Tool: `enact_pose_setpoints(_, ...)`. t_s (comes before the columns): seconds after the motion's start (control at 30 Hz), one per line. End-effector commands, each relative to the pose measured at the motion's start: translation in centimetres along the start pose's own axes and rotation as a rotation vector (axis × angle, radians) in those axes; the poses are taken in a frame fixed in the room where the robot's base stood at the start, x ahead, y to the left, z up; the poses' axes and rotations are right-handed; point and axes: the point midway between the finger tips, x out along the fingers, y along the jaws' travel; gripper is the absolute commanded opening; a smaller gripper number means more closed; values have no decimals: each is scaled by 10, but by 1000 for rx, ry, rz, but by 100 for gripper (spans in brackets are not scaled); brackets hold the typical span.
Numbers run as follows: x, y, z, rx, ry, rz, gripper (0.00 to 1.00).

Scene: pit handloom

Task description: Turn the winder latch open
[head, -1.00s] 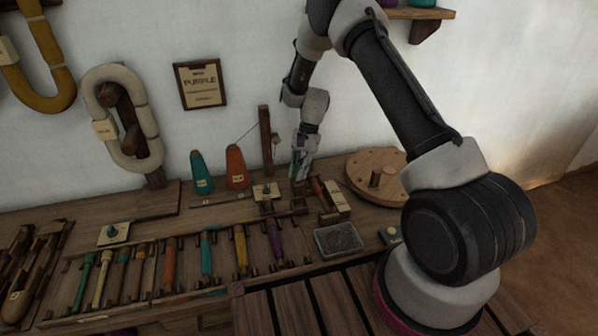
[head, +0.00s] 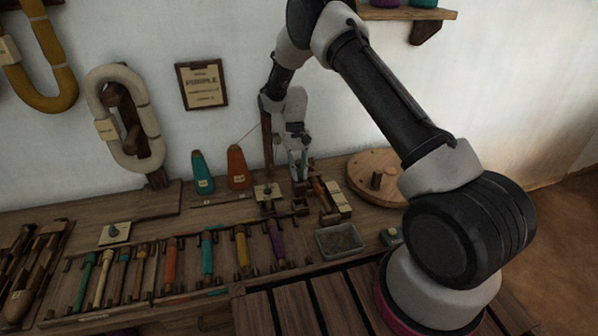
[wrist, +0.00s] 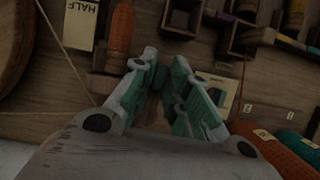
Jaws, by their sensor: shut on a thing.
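My gripper (head: 299,174) is low over the bench at the winder, just right of the upright wooden post (head: 267,142). In the wrist view its green-and-grey fingers (wrist: 166,84) point down and close in on a small dark part between them. That part fits the winder latch, but the fingers hide most of it, so its angle cannot be told. An orange-wound bobbin (wrist: 120,34) lies beside the fingers, with a card reading HALF (wrist: 80,22) next to it. A pale square plate with a dark knob (head: 266,192) sits left of the gripper.
An orange cone (head: 238,168) and a teal cone (head: 202,173) stand to the left. A round wooden disc (head: 360,164) is to the right. A grey tray (head: 339,240) and a rack of coloured bobbins are in front. A thin thread runs near the post.

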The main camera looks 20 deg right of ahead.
Motion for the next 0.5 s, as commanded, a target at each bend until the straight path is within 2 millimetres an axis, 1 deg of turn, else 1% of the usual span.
enact_pose_setpoints(0.2,-1,-1,0,-57,1,24,0)
enact_pose_setpoints(0.5,-1,0,0,-76,1,32,0)
